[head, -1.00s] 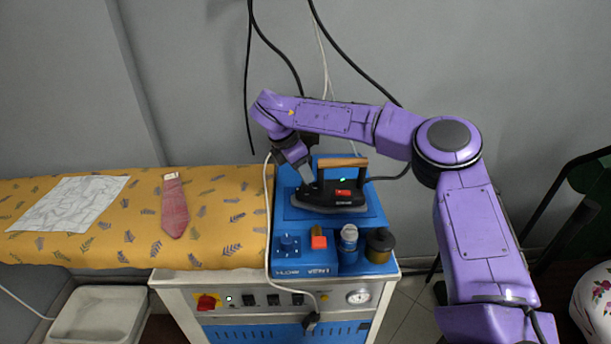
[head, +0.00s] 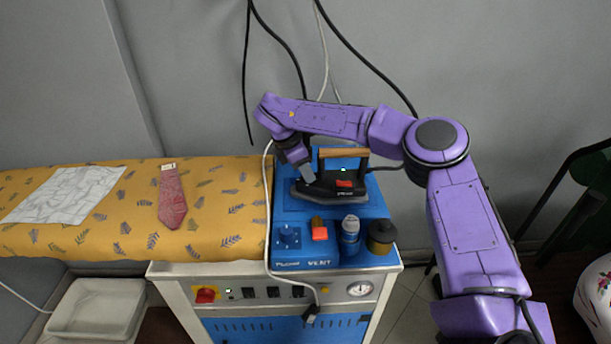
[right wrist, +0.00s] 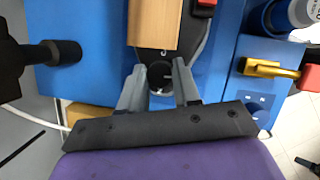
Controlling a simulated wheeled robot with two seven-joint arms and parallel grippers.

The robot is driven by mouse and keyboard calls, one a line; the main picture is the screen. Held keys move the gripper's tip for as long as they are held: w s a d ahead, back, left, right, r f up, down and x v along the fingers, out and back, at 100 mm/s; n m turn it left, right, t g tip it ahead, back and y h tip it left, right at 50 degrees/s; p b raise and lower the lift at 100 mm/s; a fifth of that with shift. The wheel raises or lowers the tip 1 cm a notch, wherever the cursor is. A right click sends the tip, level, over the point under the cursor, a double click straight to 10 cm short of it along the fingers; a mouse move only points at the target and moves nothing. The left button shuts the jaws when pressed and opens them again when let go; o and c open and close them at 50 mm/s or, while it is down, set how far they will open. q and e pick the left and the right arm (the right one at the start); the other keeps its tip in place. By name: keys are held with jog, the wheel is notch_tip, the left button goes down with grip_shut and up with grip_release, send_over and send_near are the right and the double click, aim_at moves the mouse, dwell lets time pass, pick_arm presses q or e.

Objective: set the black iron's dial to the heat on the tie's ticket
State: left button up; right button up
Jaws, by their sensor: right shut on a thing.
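The black iron (head: 352,204) with a wooden handle (head: 343,153) and a red button rests on the blue top of the press unit. My right gripper (head: 308,176) is at the iron's left end. In the right wrist view its two grey fingers (right wrist: 160,73) are shut on the small dark round dial (right wrist: 162,82). The dial's marks and setting are too small to read. The red tie (head: 172,199) lies on the yellow board, with a small white ticket (head: 168,166) at its upper end. The ticket's content cannot be read here. My left gripper is not in view.
A white patterned cloth (head: 64,195) lies left of the tie on the yellow board (head: 120,225). In front of the iron are a blue knob (head: 289,236), an orange-red part (head: 319,231), a blue bottle (head: 350,235) and a dark-lidded jar (head: 381,238). A pale cable hangs by the unit.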

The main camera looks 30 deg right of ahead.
jog(key=shift+m, duration=0.4)
jog(key=o, duration=0.8)
jog(key=shift+c, duration=0.2)
jog(key=v, duration=1)
jog(key=shift+w+r+b, duration=0.2)
jog(key=shift+b, duration=0.2)
jog(key=shift+a, duration=0.1)
